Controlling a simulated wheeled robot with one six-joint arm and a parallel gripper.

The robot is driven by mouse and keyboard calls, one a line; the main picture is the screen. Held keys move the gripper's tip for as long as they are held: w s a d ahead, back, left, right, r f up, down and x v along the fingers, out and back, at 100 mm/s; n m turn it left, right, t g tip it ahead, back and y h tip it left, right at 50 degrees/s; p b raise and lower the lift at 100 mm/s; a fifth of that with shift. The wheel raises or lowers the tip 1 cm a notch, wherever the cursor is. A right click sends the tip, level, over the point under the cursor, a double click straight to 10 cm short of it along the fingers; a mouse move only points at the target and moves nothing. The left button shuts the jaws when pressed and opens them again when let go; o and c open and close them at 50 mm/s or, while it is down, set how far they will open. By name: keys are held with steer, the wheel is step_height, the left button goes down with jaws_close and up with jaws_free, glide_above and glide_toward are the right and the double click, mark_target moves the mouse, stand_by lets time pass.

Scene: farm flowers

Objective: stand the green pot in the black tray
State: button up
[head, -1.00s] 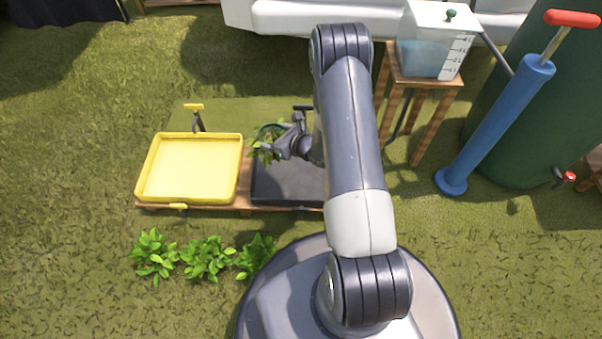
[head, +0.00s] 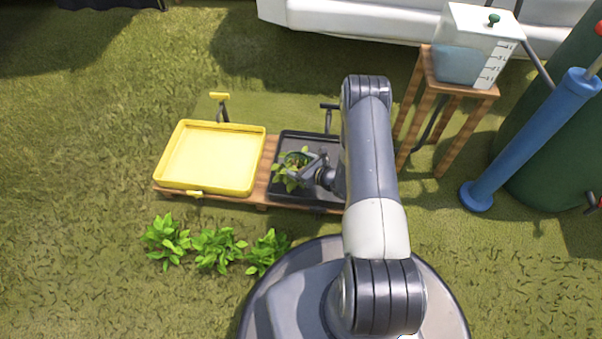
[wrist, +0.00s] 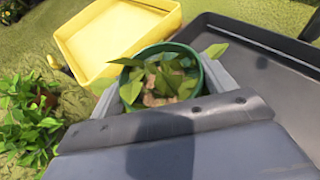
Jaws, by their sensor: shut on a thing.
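The green pot with a leafy plant in it (wrist: 160,52) is between the fingers of my gripper (wrist: 165,75) in the wrist view. My gripper is shut on it. In the head view my gripper (head: 303,168) holds the pot, and mostly the plant's leaves (head: 287,174) show. The black tray (head: 307,139) is on a wooden bench. The pot is over the left part of this tray. I cannot tell whether the pot's base touches the tray floor. My arm hides the tray's right part. The tray also shows in the wrist view (wrist: 245,80).
A yellow tray (head: 212,157) stands on the bench (head: 268,165) left of the black tray. Several leafy plants (head: 218,248) grow in front. A water tank on a wooden stand (head: 465,60) and a blue pump (head: 530,135) are at the right. Open grass lies left.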

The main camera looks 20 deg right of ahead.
mark_target(299, 170)
steer(key=shift+f+b, duration=0.75)
steer(key=shift+f, duration=1.1)
steer(key=shift+f, duration=0.15)
steer(key=o, duration=1.2)
steer(key=shift+r, duration=0.2)
steer(key=p+v, duration=0.4)
steer(key=v, duration=0.8)
